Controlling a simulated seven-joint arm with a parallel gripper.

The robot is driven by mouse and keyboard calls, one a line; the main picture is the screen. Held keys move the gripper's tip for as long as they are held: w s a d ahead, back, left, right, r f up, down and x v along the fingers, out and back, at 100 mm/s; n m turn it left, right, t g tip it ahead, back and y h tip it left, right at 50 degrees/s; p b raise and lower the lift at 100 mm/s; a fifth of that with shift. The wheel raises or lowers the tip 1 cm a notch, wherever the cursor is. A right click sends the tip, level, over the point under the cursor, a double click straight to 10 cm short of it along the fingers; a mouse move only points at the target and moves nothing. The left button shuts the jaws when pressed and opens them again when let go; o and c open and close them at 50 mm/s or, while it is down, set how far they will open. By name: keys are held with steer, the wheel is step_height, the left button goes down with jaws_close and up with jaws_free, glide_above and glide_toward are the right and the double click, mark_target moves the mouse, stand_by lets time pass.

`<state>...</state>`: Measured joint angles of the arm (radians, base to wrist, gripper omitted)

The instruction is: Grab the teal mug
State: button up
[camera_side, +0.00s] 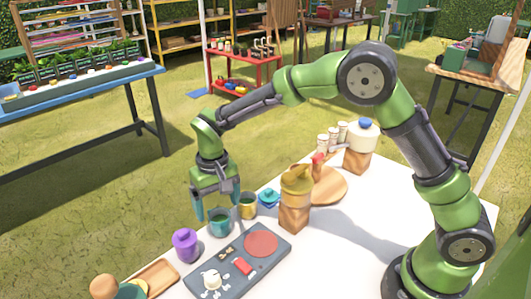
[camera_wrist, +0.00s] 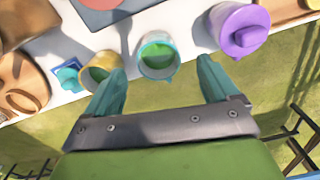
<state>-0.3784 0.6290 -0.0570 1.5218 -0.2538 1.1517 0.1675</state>
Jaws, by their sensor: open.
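The teal mug (camera_side: 220,222) stands upright near the edge of the white table in the side view. In the wrist view the teal mug (camera_wrist: 157,66) is near the top centre, with its green inside showing. My gripper (camera_side: 216,208) points down just above the mug, fingers spread and empty. In the wrist view my gripper (camera_wrist: 161,68) has one fingertip to each side of the mug, with gaps between. I cannot tell whether the fingertips are below the rim.
A yellow mug (camera_side: 247,207) stands close to the right, with a blue lidded pot (camera_side: 268,197) beyond it. A purple pot (camera_side: 185,245) is to the left. A dark tray (camera_side: 222,279) lies in front, and a yellow-topped wooden jar (camera_side: 294,210) stands to the right.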

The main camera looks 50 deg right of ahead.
mark_target(218, 215)
step_height(218, 215, down, 5)
steer(key=shift+w+f, duration=0.1)
steer(key=shift+w, duration=0.05)
steer(key=shift+c, duration=0.5)
steer(key=c, duration=1.1)
